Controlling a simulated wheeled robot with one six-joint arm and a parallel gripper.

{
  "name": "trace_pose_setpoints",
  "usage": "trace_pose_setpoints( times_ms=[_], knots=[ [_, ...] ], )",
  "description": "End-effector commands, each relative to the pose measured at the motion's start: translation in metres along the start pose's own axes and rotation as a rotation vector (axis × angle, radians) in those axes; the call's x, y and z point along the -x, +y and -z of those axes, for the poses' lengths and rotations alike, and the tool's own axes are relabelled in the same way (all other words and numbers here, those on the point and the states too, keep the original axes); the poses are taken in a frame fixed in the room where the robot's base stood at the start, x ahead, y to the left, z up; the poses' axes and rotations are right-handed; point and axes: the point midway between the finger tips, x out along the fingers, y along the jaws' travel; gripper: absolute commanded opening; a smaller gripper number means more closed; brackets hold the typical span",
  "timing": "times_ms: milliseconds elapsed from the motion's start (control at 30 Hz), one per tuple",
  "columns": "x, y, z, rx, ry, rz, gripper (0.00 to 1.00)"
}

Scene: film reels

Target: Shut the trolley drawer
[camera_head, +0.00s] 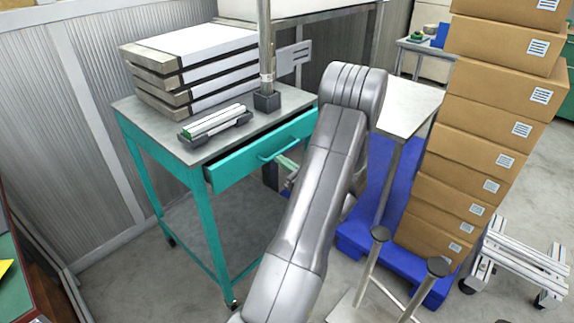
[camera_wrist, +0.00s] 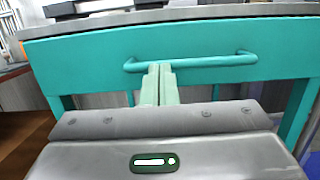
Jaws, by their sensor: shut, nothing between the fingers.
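The teal trolley drawer (camera_head: 240,167) stands somewhat out from under the grey top of the trolley (camera_head: 222,265). Its bar handle (camera_head: 285,144) runs across the front. In the wrist view the drawer front (camera_wrist: 215,45) fills the upper part, with the handle (camera_wrist: 215,61) across it. My gripper (camera_wrist: 160,70) is shut and empty, its pale green fingertips at the handle, left of its middle. I cannot tell whether they touch the handle or the drawer front. In the head view my arm hides the drawer's right end and most of the gripper.
On the trolley top are a stack of flat boxes (camera_head: 185,62), a small dark-based holder (camera_head: 215,124) and an upright post (camera_head: 265,45). Stacked cardboard boxes (camera_head: 470,140) stand on a blue pallet (camera_head: 352,232) at the right. A low wheeled dolly (camera_head: 520,260) is further right.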

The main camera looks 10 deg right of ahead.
Motion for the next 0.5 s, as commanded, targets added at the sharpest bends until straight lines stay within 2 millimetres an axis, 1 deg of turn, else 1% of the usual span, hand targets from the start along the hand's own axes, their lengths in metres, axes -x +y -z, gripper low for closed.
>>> trace_pose_setpoints(
  times_ms=[167,267,500],
  knots=[
    [0.0,0.0,0.0,0.0,0.0,0.0,0.0],
    [-0.006,0.0,0.002,0.0,0.0,-0.002,0.0],
    [-0.041,0.001,0.009,0.001,0.0,-0.003,0.0]
  ],
)
